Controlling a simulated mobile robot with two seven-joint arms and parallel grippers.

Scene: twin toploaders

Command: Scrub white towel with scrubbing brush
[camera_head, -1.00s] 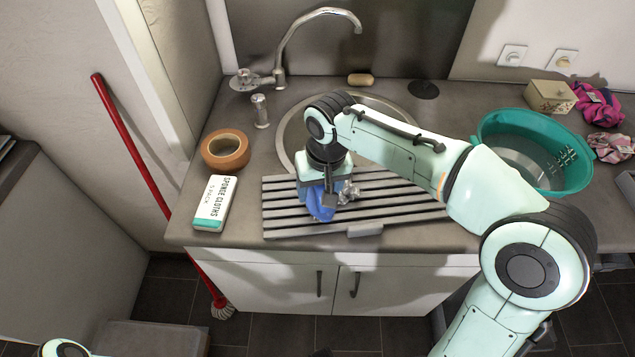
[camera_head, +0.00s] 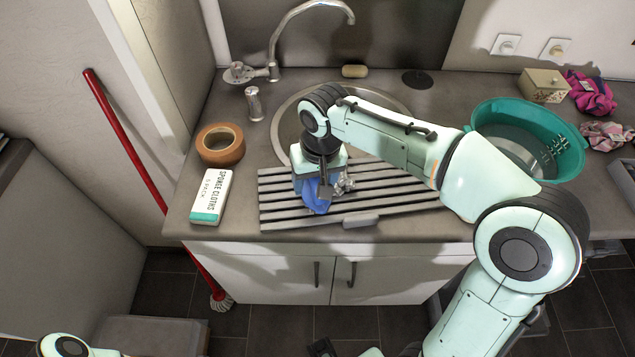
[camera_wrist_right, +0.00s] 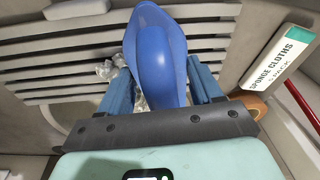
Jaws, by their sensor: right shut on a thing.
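A blue scrubbing brush (camera_head: 311,198) with a smooth, arched body is in my right gripper (camera_head: 322,190), over the slatted drying rack in front of the sink. In the right wrist view the blue brush (camera_wrist_right: 160,62) fills the space between the fingers of my right gripper (camera_wrist_right: 160,85); its bristles are hidden. A crumpled pale, glossy thing (camera_head: 344,184) lies right beside the gripper on the rack. I cannot tell whether it is the white towel; no other clear white towel shows. My left gripper is out of view.
The slatted rack (camera_head: 405,193) lies before the round sink (camera_head: 285,120). A sponge-cloths box (camera_head: 211,196) and tape roll (camera_head: 220,145) stand at the left. A teal basin (camera_head: 570,140), small box (camera_head: 543,86) and pink cloths (camera_head: 592,95) are at the right. Soap (camera_head: 354,71) lies behind.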

